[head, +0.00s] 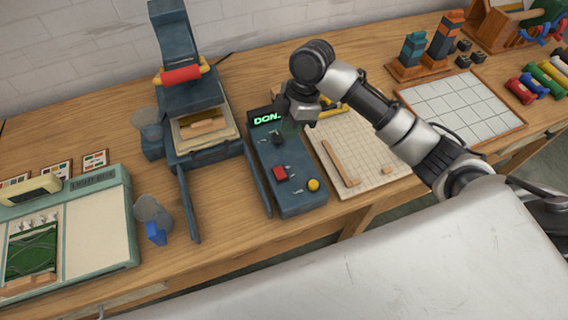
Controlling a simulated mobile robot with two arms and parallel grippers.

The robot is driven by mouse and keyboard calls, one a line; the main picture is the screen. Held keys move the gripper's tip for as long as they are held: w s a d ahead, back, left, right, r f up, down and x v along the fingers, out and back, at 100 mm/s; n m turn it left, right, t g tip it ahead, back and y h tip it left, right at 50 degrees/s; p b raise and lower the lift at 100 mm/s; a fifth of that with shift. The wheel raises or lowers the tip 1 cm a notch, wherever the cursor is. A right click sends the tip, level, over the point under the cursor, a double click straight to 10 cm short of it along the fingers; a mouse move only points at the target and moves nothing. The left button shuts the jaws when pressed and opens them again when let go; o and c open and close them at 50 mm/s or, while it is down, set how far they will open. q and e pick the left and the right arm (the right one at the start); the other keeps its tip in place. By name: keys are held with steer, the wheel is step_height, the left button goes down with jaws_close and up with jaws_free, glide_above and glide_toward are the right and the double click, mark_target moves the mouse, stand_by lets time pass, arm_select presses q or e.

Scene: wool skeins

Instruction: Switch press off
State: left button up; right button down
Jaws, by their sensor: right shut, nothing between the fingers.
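The blue press (200,152) stands open at the centre left, its lid raised and its red roller handle (181,75) up. A stack with a wooden block lies on its bed. The blue control box (297,203) stands just right of it. Its display (267,118) shows green letters, "DON", the rest hidden by my gripper. The box carries a red button (280,173), a yellow knob (313,184) and small metal toggle switches. My right gripper (281,134) is shut and empty, pointing down over the upper part of the box; contact cannot be told. My left gripper is out of view.
A second gridded tray (460,108) and coloured skeins (520,91) are at the right.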

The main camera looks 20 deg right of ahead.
steer(key=shift+w+d+r+n, duration=0.15)
steer(key=shift+w+d+r, duration=0.05)
steer(key=shift+r, duration=0.2)
steer(key=shift+w+d+r+n, duration=0.15)
steer(key=shift+w+d+r, duration=0.05)
steer(key=shift+r, duration=0.15)
steer(key=shift+f, duration=0.15)
steer(key=p, duration=0.3)
glide_toward(282, 174)
steer(key=x, duration=0.5)
steer(key=shift+w+a+f, duration=0.1)
steer(key=shift+a+f, duration=0.25)
steer(key=shift+f, duration=0.6)
steer(key=shift+s, duration=0.25)
